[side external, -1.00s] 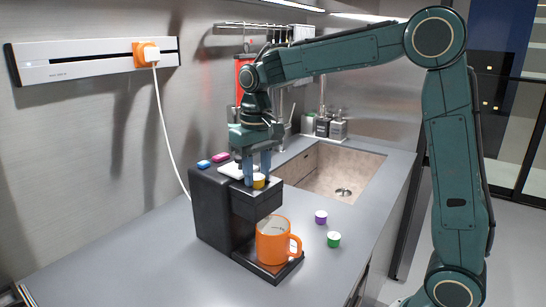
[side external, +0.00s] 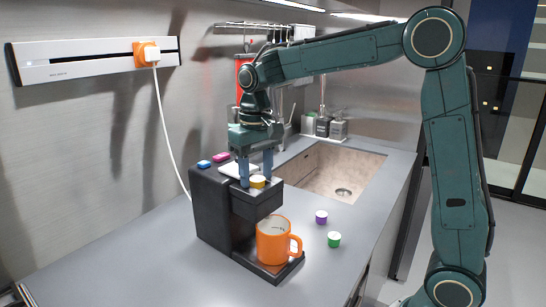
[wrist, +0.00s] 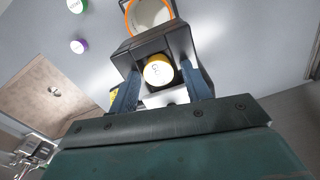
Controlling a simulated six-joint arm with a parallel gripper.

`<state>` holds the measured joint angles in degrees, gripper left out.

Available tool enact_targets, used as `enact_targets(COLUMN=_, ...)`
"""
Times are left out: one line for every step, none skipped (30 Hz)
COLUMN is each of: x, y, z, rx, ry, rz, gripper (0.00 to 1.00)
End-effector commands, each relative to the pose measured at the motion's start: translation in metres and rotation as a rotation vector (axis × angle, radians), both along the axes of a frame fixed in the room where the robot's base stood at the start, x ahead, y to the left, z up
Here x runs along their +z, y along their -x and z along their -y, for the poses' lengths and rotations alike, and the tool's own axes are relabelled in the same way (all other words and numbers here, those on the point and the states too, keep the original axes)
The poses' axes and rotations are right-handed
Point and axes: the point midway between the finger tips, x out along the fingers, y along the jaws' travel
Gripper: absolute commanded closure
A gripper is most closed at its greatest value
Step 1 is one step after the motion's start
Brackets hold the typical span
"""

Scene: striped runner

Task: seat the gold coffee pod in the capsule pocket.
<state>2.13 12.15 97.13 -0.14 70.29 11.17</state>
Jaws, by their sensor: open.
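The gold coffee pod (side external: 258,182) sits in the top of the black coffee machine (side external: 212,215), at the capsule pocket. In the wrist view the gold pod (wrist: 158,71) shows its pale lid, with the dark pocket edge around it; how deep it sits I cannot tell. My gripper (side external: 256,182) is open, with its two blue fingers on either side of the pod. In the wrist view the fingers of my gripper (wrist: 162,95) stand apart from the pod, with a gap on each side.
An orange mug (side external: 272,243) stands on the machine's drip tray. A purple pod (side external: 321,217) and a green pod (side external: 334,239) stand on the counter to the right. A sink (side external: 340,172) lies behind.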

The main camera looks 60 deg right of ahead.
Motion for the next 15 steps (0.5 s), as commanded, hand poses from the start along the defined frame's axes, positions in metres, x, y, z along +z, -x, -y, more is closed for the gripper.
enact_targets(x=0.0, y=0.001, z=0.002, rx=-0.005, ry=0.0, rz=-0.012, gripper=0.46)
enact_targets(x=0.004, y=0.001, z=0.001, rx=-0.005, ry=0.0, rz=-0.011, gripper=0.46)
enact_targets(x=0.01, y=0.0, z=0.002, rx=-0.005, ry=0.001, rz=-0.01, gripper=0.46)
enact_targets(x=0.015, y=0.0, z=0.001, rx=-0.005, ry=0.001, rz=-0.009, gripper=0.46)
enact_targets(x=0.02, y=0.0, z=0.001, rx=-0.005, ry=0.0, rz=-0.008, gripper=0.46)
enact_targets(x=0.027, y=0.001, z=0.001, rx=-0.005, ry=0.0, rz=-0.007, gripper=0.46)
enact_targets(x=0.031, y=0.001, z=0.001, rx=-0.005, ry=0.0, rz=-0.007, gripper=0.46)
enact_targets(x=0.036, y=0.0, z=0.001, rx=-0.004, ry=0.001, rz=-0.006, gripper=0.46)
enact_targets(x=0.043, y=0.0, z=0.001, rx=-0.004, ry=0.0, rz=-0.007, gripper=0.46)
enact_targets(x=0.048, y=0.0, z=0.001, rx=-0.004, ry=0.001, rz=-0.005, gripper=0.46)
enact_targets(x=0.053, y=0.0, z=0.001, rx=-0.004, ry=0.001, rz=-0.006, gripper=0.46)
enact_targets(x=0.059, y=0.0, z=0.001, rx=-0.004, ry=0.001, rz=-0.005, gripper=0.46)
enact_targets(x=0.064, y=0.0, z=0.001, rx=-0.004, ry=0.001, rz=-0.006, gripper=0.46)
enact_targets(x=0.068, y=0.0, z=0.001, rx=-0.004, ry=0.001, rz=-0.005, gripper=0.46)
enact_targets(x=0.074, y=0.0, z=0.001, rx=-0.004, ry=0.001, rz=-0.006, gripper=0.46)
